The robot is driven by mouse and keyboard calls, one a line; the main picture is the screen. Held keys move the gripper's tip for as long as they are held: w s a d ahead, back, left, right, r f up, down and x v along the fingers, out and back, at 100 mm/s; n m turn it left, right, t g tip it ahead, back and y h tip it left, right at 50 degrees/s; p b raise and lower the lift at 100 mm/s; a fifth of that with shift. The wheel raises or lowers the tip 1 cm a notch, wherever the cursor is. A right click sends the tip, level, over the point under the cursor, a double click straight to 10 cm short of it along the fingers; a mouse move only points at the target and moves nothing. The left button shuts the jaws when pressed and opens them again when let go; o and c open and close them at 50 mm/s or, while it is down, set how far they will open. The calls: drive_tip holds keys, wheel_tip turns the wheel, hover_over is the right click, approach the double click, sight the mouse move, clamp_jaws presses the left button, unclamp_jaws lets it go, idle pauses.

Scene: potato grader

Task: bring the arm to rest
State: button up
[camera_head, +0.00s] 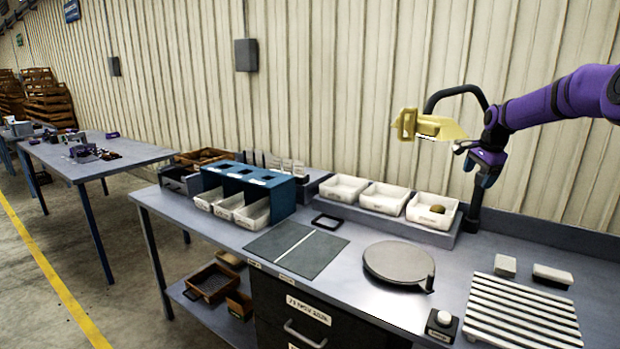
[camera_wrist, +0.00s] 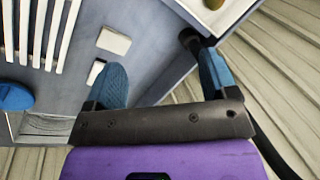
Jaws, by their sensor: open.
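My gripper (camera_head: 462,156) is raised above the back right of the bench, in front of the black post of the yellow-headed fixture (camera_head: 430,126). In the wrist view my gripper (camera_wrist: 160,78) has its two blue fingers wide apart, with only grey bench surface and wall showing between them. It is open and empty. My purple arm reaches in from the right edge of the head view. I cannot tell whether the gripper touches the post.
Below stand white trays (camera_head: 386,197), one holding a potato (camera_head: 437,209). A round plate (camera_head: 398,262), a white slatted rack (camera_head: 522,312) and two small blocks (camera_head: 505,266) lie in front. A blue frame with bins (camera_head: 262,182) stands left. The dark mat (camera_head: 296,249) is clear.

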drive_tip(key=s+a+r+n+h, duration=0.1)
drive_tip(key=s+a+r+n, duration=0.2)
drive_tip(key=s+a+r, duration=0.35)
drive_tip(key=s+a+r+n, duration=0.2)
drive_tip(key=s+a+r, duration=0.2)
drive_tip(key=s, duration=0.5)
drive_tip(key=s+a+r+n+h, duration=0.1)
drive_tip(key=s+a+r+n, duration=0.2)
drive_tip(key=s+a+r, duration=0.4)
drive_tip(key=s+a+f+n+t, duration=0.1)
drive_tip(key=s+f+n, duration=0.2)
drive_tip(key=s, duration=1.2)
drive_tip(key=s+a+f+n+t+y, duration=0.1)
drive_tip(key=s+f+n, duration=0.3)
drive_tip(key=s, duration=1.2)
drive_tip(key=shift+a+y, duration=0.3)
drive_tip(key=shift+a, duration=0.15)
drive_tip(key=shift+s+f, duration=0.1)
